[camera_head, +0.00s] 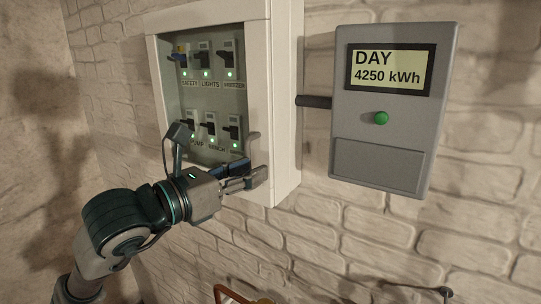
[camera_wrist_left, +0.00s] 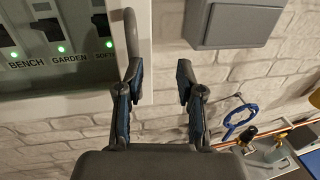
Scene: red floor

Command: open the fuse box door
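The white fuse box (camera_head: 283,90) is on the wall, and rows of switches with green lights show inside its frame. I cannot tell whether a clear door pane covers them. A grey upright handle (camera_head: 254,143) is at the lower right of its front; it also shows in the left wrist view (camera_wrist_left: 131,35). My left gripper (camera_head: 252,175) is at the box's lower right corner, just below the handle. In the left wrist view its fingers (camera_wrist_left: 160,82) are apart with nothing between them. The left finger overlaps the handle's lower end; contact is unclear. My right gripper is not in view.
A grey meter (camera_head: 383,160) reading "DAY 4250 kWh" is on the wall right of the box, joined by a dark pipe (camera_head: 314,101). In the left wrist view, a blue ring-shaped item (camera_wrist_left: 240,117) and copper pipe (camera_wrist_left: 285,130) are lower right.

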